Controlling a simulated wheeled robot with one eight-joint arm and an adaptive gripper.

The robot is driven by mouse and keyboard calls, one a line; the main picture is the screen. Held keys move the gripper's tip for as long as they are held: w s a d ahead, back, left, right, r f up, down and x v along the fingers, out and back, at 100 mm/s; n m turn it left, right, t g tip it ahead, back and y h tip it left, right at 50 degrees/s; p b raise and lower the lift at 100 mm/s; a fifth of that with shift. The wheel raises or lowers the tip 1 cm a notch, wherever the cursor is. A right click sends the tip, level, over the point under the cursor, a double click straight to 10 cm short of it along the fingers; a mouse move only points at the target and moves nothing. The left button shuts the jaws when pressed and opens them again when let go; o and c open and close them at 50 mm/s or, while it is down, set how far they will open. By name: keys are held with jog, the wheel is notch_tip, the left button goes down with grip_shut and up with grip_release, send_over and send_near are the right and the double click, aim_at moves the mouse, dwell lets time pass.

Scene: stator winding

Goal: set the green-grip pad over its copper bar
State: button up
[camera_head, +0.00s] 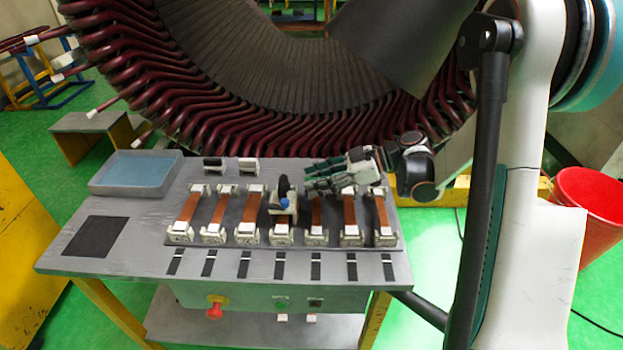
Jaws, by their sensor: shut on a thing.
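My gripper (312,178) reaches in from the right above the bench, over the back ends of the copper bars right of the middle. It is shut; its dark green fingers hide most of what it holds, so the green-grip pad cannot be made out clearly. Several copper bars stand in a row, each between pale end blocks; one (318,211) lies just below the gripper and others (350,209) (382,208) to its right. A pale block with a black upright part and a blue knob (284,202) sits over the middle bar, just left of the fingers.
Two pale pieces with black tops (213,164) (248,164) stand at the back of the bench. A blue-lined tray (181,158) and a black mat (95,237) are at left. The large stator with dark red coils (200,110) rises close behind the bench.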

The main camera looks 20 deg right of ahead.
jog(key=shift+f+b, duration=2.55)
jog(key=shift+f, duration=0.9)
jog(key=o, duration=1.2)
